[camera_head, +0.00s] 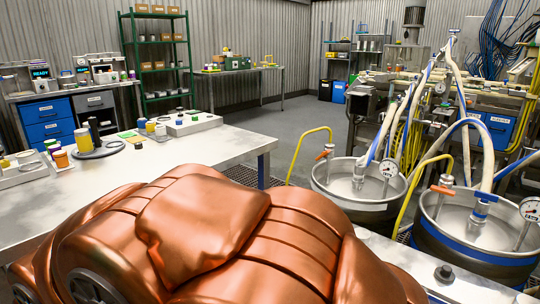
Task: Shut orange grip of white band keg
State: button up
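Two open-topped steel kegs stand at the right. I cannot tell whether either grip is open or shut. My gripper is not in view.
A steel table (230,148) with small jars is at the left. A green shelf (137,45) stands behind. Grey floor (290,122) is open beyond the table.

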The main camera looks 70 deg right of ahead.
aim_at(323, 154)
jog(key=u, duration=0.15)
jog(key=k, duration=0.75)
jog(key=z, duration=1.3)
